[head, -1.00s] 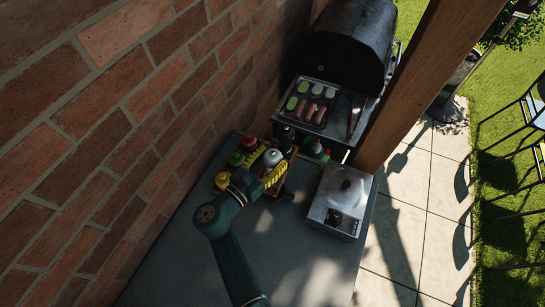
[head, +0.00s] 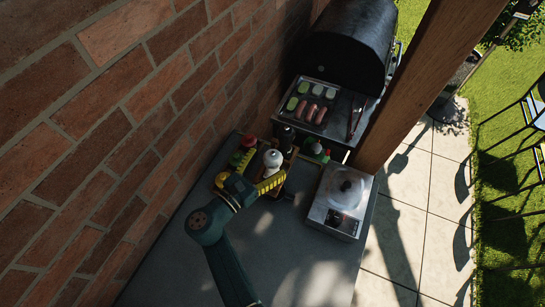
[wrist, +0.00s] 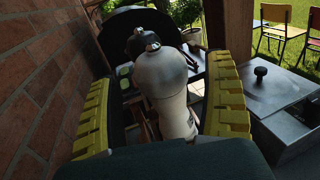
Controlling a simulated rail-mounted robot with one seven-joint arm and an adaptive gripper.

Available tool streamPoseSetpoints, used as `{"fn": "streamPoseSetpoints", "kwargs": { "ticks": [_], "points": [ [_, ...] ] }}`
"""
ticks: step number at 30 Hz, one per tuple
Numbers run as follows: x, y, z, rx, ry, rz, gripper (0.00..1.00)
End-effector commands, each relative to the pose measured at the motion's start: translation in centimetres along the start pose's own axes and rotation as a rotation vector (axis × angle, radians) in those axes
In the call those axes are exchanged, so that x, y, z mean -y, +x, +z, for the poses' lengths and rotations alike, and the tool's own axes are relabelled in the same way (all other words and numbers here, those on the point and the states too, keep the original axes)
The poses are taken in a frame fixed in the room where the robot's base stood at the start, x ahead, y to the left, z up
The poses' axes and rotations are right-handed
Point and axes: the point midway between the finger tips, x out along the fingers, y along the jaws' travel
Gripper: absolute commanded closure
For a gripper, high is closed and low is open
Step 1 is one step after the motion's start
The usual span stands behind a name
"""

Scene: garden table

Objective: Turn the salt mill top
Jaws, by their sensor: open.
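The salt mill (head: 272,158) is pale, with a rounded head, and stands at the far end of the grey table among condiments. In the wrist view the salt mill (wrist: 165,85) fills the middle, with a shiny metal knob on top. My gripper (head: 264,173) is open, with yellow-padded fingers, close on the near side of the mill. In the wrist view one finger of my gripper (wrist: 158,72) shows on each side of the mill. Gaps show between mill and fingers, so it is not gripped. The mill's lower part is partly hidden in the head view.
A dark bottle or mill (head: 287,139) stands just behind, and a red-capped bottle (head: 249,142) to the left by the brick wall (head: 90,130). A metal box (head: 341,200) with a knobbed lid stands right. A grill (head: 345,50) is beyond. The near grey table (head: 290,250) is clear.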

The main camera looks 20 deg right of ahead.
Motion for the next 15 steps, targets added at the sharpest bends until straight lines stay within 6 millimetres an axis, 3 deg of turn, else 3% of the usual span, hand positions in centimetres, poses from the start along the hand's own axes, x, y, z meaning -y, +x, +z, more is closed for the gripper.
{"fn": "streamPoseSetpoints", "kwargs": {
  "ticks": [9,15],
  "points": [
    [-0.1,-7.8,0.0,0.000,0.000,0.005,0.16],
    [0.0,-9.8,0.0,-0.001,0.000,0.001,0.16]
  ]
}}
